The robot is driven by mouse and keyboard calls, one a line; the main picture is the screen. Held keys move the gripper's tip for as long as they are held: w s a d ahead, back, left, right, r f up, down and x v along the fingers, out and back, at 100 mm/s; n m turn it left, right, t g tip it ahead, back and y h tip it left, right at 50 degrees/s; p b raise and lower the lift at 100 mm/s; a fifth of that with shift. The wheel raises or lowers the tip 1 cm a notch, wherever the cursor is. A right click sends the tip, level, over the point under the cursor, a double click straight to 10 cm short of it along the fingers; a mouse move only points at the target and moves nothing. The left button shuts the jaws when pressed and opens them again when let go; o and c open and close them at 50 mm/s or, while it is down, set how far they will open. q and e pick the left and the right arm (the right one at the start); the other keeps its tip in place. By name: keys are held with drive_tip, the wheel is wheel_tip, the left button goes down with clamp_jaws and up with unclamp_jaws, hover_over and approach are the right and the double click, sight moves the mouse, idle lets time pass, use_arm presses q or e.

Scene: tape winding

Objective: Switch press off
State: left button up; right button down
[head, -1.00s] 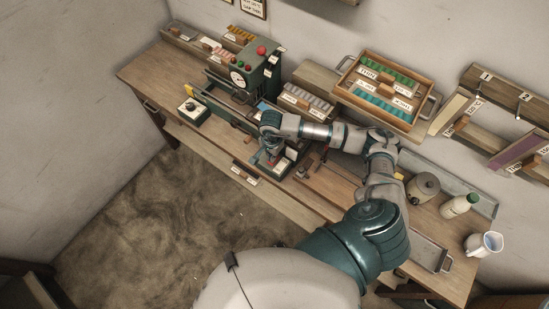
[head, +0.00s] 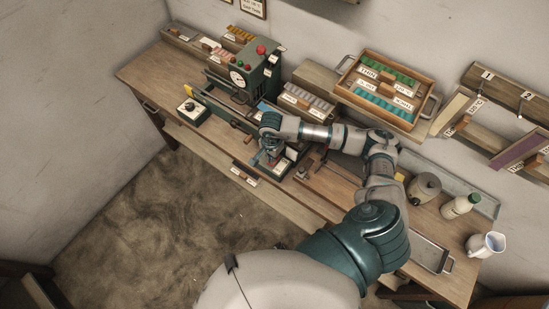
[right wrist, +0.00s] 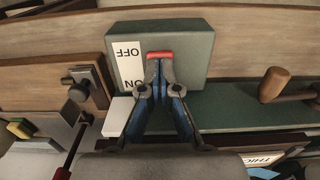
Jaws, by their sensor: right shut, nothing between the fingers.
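The press switch box (right wrist: 195,45) is a green block in the right wrist view, with a white label (right wrist: 129,62) reading OFF and ON, upside down in that view. A red switch piece (right wrist: 160,54) shows beside the OFF end of the label. My right gripper (right wrist: 160,68) is shut and empty, its fingertips right at the red piece. Contact cannot be told for sure, and the fingers hide the part of the switch below them. In the head view, my right gripper (head: 262,158) is over the front of the bench, by the press base. My left gripper is not in view.
A green machine (head: 246,75) with a dial and red knob stands behind. A small box with a black knob (head: 190,107) is to the left. A wooden tray (head: 384,90) of labelled rows is at the back. A jug (head: 484,245) and bottle (head: 460,206) stand right.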

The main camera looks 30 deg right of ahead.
drive_tip(key=shift+r+p, duration=1.6)
drive_tip(key=shift+r, duration=1.8)
drive_tip(key=shift+f, duration=0.1)
